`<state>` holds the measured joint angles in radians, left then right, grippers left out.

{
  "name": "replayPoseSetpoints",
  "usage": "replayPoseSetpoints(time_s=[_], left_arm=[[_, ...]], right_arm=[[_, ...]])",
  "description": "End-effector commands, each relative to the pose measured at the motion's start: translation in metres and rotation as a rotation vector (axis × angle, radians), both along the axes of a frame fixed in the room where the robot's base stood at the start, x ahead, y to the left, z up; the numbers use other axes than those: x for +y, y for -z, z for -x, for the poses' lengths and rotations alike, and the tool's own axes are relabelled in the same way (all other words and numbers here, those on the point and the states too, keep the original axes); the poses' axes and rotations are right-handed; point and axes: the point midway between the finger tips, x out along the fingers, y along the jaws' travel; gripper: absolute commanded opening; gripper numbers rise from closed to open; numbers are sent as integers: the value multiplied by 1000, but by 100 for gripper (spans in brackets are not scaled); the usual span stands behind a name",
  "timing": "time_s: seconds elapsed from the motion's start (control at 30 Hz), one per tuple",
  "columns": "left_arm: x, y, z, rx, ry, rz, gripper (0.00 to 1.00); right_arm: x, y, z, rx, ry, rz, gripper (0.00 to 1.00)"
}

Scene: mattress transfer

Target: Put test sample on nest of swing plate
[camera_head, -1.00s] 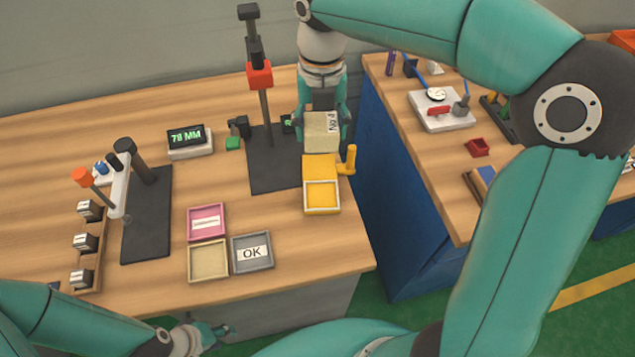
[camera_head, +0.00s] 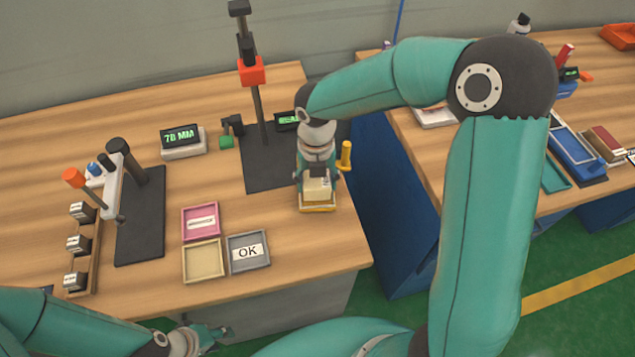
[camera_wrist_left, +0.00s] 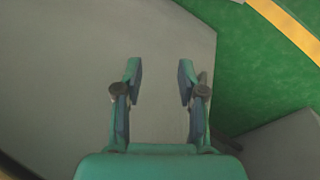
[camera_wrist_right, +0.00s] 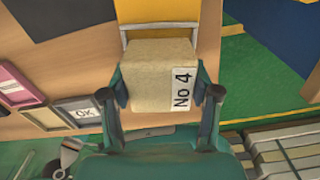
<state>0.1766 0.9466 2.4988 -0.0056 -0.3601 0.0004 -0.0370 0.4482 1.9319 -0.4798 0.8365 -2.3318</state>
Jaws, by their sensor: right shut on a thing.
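The test sample is a beige block (camera_head: 317,188) with a "No 4" label (camera_wrist_right: 181,88). My right gripper (camera_head: 318,178) is shut on its two sides, as the right wrist view shows (camera_wrist_right: 165,92). The yellow handle (camera_head: 345,155) stands behind right. My left gripper (camera_wrist_left: 159,75) is open and empty near the table's front.
A dark stand with a red-collared post (camera_head: 252,70) rises behind the right gripper. Pink (camera_head: 201,206), beige (camera_head: 203,278) and grey "OK" (camera_head: 249,268) trays lie left of the plate. A gap separates this table from the blue-sided bench (camera_head: 395,200).

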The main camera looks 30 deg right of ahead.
Motion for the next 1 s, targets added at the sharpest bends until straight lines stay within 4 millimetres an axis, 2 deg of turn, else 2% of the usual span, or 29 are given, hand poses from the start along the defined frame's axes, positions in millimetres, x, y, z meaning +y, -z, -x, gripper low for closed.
replayPoseSetpoints(time_s=[0.1, 0.47, 0.5, 0.6, 0.63, 1.0], left_arm=[[0, 1, 0, 0, 0, 0, 40], [0, 2, 0, 0, 0, 0, 40], [0, 2, 0, 0, 0, 0, 40], [0, 2, 0, 0, 0, 0, 40], [0, 2, 0, 0, 0, 0, 40], [0, 0, 0, 0, 0, 0, 40]], right_arm=[[0, 12, 1, 2, 2, -1, 29], [0, 16, 0, 1, 1, 0, 29], [0, 15, 0, 0, 0, 0, 66], [0, 15, 0, 0, 0, 0, 83], [0, 15, 0, 0, 0, 0, 87], [1, 12, 0, 0, 0, -1, 87]])
